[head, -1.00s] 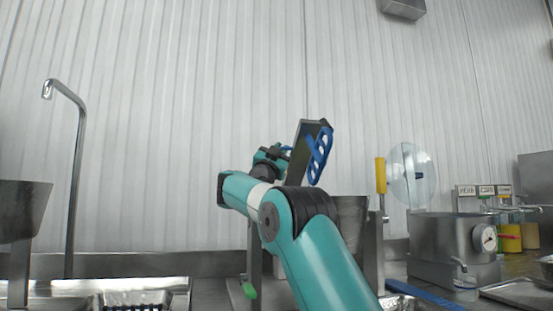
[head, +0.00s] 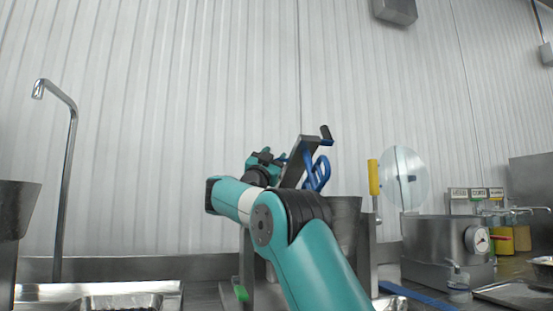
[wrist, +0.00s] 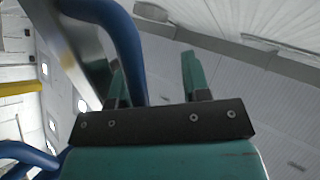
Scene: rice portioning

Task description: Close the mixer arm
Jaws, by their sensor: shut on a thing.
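The mixer arm (head: 300,158) is a grey metal bar, raised and tilted up to the right above the mixer bowl (head: 345,215). It has a dark knob (head: 326,132) at its upper end and a blue looped paddle (head: 317,173) hanging from it. My gripper (head: 279,159) is at the left side of the mixer arm, partly hidden behind my own arm. In the wrist view, a blue curved bar of the mixer (wrist: 128,50) runs down between the fingers of my gripper (wrist: 155,78), beside the left finger. The gripper is shut on this part; the exact contact is hard to see.
A tall tap (head: 68,170) and a sink (head: 60,292) are at the left. Right of the mixer stand a yellow handle (head: 374,178), a clear round disc (head: 404,180) and a steel box with a gauge (head: 435,245). A green piece (head: 240,293) shows low by the mixer.

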